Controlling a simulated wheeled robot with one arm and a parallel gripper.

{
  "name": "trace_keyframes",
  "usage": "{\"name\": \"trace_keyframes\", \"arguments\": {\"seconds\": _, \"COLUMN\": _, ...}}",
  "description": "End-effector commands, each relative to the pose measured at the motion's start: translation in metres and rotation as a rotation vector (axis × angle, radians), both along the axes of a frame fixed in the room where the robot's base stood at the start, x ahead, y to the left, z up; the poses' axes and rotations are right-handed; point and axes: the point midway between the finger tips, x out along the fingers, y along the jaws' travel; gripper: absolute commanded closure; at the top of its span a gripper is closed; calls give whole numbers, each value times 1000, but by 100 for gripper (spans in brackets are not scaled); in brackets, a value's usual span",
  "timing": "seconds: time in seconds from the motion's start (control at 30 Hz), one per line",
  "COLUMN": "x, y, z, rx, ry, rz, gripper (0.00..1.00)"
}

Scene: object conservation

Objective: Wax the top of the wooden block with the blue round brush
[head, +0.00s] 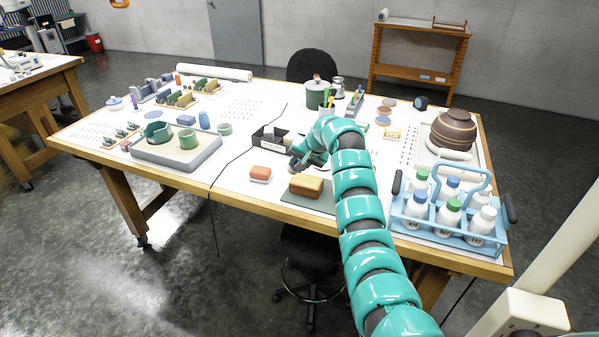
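The wooden block (306,185) lies on a dark green mat (322,203) near the table's front edge, its tan top facing up. My gripper (297,163) is low over the table, just behind the block and beside the right end of a black tray (265,140). It is small and partly covered by my arm, so I cannot tell whether its fingers are open or hold anything. I cannot pick out the blue round brush with certainty; a cup of upright tools (326,112) stands behind my gripper, partly hidden by my arm.
An orange block on a white dish (260,179) sits left of the mat. A blue bottle carrier (470,238) stands at the right front, a striped brown pot (453,130) behind it. A grey tray with green pots (180,160) is at left. A black cable crosses the table.

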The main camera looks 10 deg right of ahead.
Motion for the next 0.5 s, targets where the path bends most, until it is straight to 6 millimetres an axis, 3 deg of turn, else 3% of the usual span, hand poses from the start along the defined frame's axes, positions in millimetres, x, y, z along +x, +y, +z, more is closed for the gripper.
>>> {"name": "trace_keyframes", "arguments": {"seconds": 0.3, "x": 4, "y": -2, "z": 27, "rx": 0, "ry": 1, "rz": 2, "gripper": 93}}
{"name": "trace_keyframes", "arguments": {"seconds": 0.5, "x": 5, "y": -2, "z": 32, "rx": 0, "ry": 1, "rz": 2, "gripper": 93}}
